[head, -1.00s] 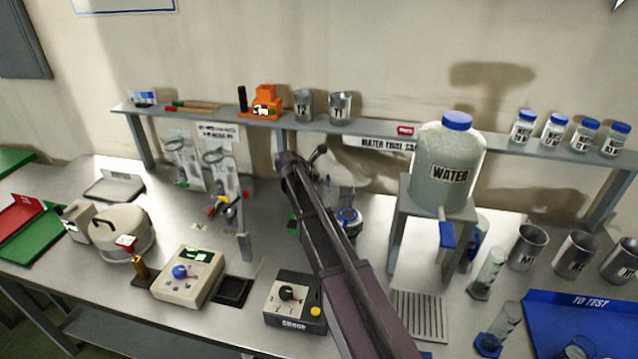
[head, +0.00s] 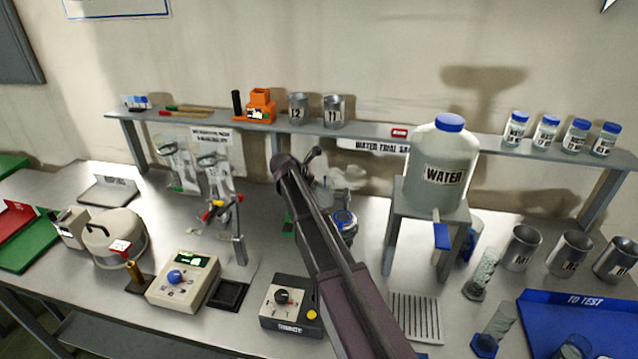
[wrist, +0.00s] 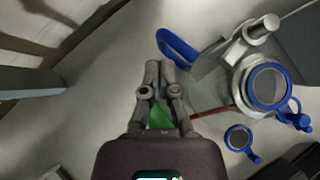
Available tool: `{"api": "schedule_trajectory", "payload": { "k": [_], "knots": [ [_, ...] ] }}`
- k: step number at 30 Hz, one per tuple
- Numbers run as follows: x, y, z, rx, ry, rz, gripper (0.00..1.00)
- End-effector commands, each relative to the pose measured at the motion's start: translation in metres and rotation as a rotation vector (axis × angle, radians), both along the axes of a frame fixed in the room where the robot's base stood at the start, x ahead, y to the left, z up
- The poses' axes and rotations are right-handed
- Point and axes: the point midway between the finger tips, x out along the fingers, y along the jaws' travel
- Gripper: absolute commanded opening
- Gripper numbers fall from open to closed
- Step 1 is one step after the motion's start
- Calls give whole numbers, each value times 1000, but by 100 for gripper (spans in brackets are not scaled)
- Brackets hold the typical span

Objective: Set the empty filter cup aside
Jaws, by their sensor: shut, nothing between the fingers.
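My gripper (wrist: 163,70) is shut and empty over the grey bench in the wrist view. A green patch shows between its finger links. To its right stands a round blue-rimmed vessel (wrist: 268,86) with a grey mesh-like top; it also shows in the head view (head: 343,219), partly behind my arm. A smaller blue ring with a tab (wrist: 238,138) lies below it, apart from my fingers. A blue curved piece (wrist: 178,47) lies just beyond my fingertips. I cannot tell which of these is the filter cup. In the head view my arm hides my fingers.
A water tank (head: 440,165) on a stand is to the right, with a blue tray (head: 560,310) nearer. A black control box (head: 290,303) and a beige control box (head: 182,282) stand at the front. A shelf (head: 370,128) runs along the back.

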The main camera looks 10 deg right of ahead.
Motion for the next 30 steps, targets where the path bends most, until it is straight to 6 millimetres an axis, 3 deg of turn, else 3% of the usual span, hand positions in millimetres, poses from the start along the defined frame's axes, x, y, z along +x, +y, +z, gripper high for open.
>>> {"api": "schedule_trajectory", "payload": {
  "k": [6,30],
  "knots": [
    [-8,27,-1,0,-1,2,0],
    [-31,85,65,1,-1,1,0]
  ]
}}
